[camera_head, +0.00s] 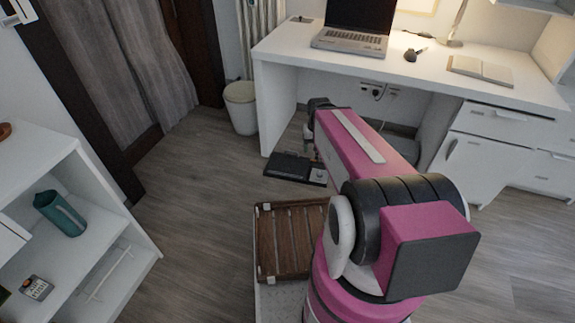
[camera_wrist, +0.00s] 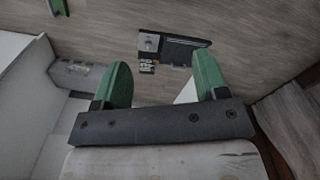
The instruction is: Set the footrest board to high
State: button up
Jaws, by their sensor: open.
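The footrest board appears to be the dark flat board (camera_head: 288,166) on the floor in front of the desk's knee space. It has a small light grey panel at its right end. In the wrist view the dark board (camera_wrist: 187,52) lies beyond my fingertips, with the silver panel at its left end. Its height setting is too small to read. My gripper (camera_wrist: 162,63) has two green fingers spread apart with nothing between them. It is above the floor and apart from the board. In the head view my arm hides part of the area beside the board.
The white desk (camera_head: 285,45) stands over the board, with a laptop (camera_head: 352,38) on top and drawers at right. A white bin (camera_head: 242,108) stands left of the desk. A white shelf (camera_head: 95,190) is at left. A slatted wooden tray (camera_head: 290,238) is close by. Floor between is clear.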

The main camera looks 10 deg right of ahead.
aim_at(293, 167)
jog(key=i+j, duration=0.2)
jog(key=i, duration=0.25)
jog(key=i+j+z, duration=0.1)
jog(key=i, duration=0.35)
